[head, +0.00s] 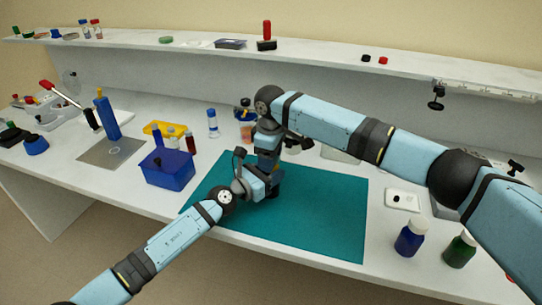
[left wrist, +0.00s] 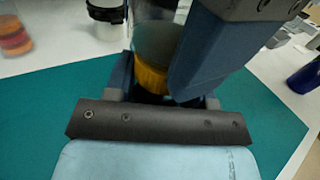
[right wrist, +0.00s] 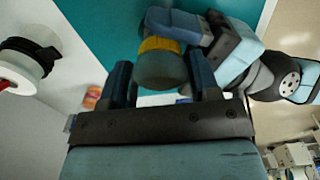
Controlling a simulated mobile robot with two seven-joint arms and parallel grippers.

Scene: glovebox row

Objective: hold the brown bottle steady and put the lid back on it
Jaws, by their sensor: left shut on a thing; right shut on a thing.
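The bottle (left wrist: 152,78) shows in the left wrist view as a yellow-amber band between the fingers of my left gripper (head: 270,186), which is shut on it. A grey-olive round part, seemingly the lid (right wrist: 160,70), sits directly against the yellow band (right wrist: 160,44). My right gripper (head: 268,160) comes from above and is shut on this lid. The lid is in line with the bottle, but I cannot tell whether it is seated. In the head view both grippers largely hide bottle and lid. They are over the teal mat (head: 325,215).
A blue box (head: 168,170) stands left of the mat. A blue bottle (head: 410,238) and a green bottle (head: 460,250), both white-capped, stand at the right. The mat's right half is clear.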

